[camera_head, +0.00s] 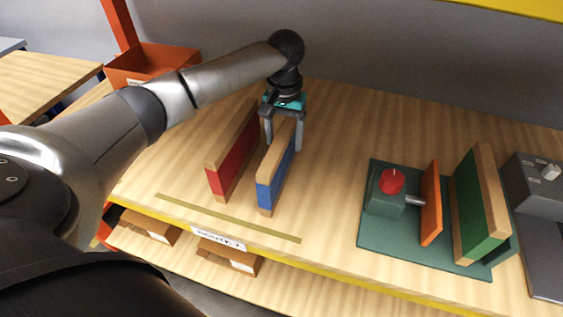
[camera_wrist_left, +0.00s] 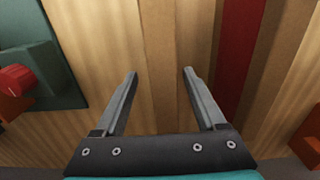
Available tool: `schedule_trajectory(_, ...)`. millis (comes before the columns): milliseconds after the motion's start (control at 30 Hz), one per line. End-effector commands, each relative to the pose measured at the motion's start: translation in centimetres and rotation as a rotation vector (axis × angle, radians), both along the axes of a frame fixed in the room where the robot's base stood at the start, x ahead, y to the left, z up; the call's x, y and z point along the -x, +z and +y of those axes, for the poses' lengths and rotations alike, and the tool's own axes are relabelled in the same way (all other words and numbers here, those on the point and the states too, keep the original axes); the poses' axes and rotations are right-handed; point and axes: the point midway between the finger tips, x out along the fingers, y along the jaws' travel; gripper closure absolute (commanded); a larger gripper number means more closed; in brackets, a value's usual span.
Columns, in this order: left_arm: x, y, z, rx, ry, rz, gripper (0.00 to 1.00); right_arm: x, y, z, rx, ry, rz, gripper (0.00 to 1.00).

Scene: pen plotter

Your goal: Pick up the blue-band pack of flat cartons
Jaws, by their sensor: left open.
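The blue-band pack of flat cartons (camera_head: 274,182) stands on edge on the wooden table in the head view, its blue band facing the front. My left gripper (camera_head: 283,143) points down at the pack's rear part, open, with one finger on each side of its top. In the left wrist view, the brown top of the pack (camera_wrist_left: 172,40) runs between the open fingers (camera_wrist_left: 160,72); the blue band does not show there. I cannot tell whether either finger touches the pack. My right gripper is not in view.
A red-band pack (camera_head: 233,160) stands close on the left of the blue one. On the right, a green fixture (camera_head: 374,226) has a red knob (camera_head: 391,181), an orange plate (camera_head: 431,203) and a green-band pack (camera_head: 474,213). The table between is clear. An orange bin (camera_head: 150,64) is at back left.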

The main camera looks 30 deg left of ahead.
Motion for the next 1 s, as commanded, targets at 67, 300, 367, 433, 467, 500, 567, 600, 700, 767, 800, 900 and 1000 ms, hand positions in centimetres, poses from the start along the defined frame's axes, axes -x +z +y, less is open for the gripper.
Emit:
schedule_trajectory(67, 0.0, -0.8, 0.0, -0.001, 0.000, 0.001, 0.28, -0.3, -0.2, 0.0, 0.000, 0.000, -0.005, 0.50)
schedule_trajectory(300, 0.6, -2.9, 0.2, -0.002, 0.000, 0.004, 0.28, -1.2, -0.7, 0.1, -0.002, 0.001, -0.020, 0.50)
schedule_trajectory(367, 0.9, -3.9, 0.3, -0.002, 0.000, 0.003, 0.28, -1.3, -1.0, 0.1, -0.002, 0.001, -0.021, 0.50)
schedule_trajectory(433, 1.1, -4.9, 0.3, -0.001, 0.000, 0.002, 0.28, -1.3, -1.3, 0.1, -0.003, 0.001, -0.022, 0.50)
schedule_trajectory(467, 1.1, -5.3, 0.2, -0.001, 0.000, 0.002, 0.28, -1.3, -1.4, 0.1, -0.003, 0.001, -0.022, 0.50)
schedule_trajectory(500, 1.1, -5.7, 0.2, -0.001, 0.000, 0.002, 0.28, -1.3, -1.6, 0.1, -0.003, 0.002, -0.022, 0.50)
schedule_trajectory(567, 1.0, -6.2, 0.3, -0.001, 0.000, 0.000, 0.28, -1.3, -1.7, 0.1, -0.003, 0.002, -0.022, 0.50)
schedule_trajectory(600, 1.0, -6.3, 0.3, -0.001, -0.001, 0.000, 0.28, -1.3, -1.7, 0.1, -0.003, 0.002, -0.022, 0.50)
schedule_trajectory(700, 1.0, -6.4, 0.3, -0.001, -0.001, -0.001, 0.28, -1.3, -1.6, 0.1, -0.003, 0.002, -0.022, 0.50)
schedule_trajectory(767, 1.0, -6.3, 0.3, -0.001, -0.001, -0.001, 0.28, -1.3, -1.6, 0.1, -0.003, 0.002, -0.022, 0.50)
schedule_trajectory(800, 1.0, -6.3, 0.3, -0.001, -0.001, -0.001, 0.28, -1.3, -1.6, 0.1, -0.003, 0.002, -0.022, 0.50)
schedule_trajectory(900, 1.0, -6.3, 0.3, -0.001, -0.001, -0.001, 0.35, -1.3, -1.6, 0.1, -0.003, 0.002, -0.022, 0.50)
schedule_trajectory(1000, 1.0, -6.3, 0.3, -0.001, -0.001, -0.001, 0.47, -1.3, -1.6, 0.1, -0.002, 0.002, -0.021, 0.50)
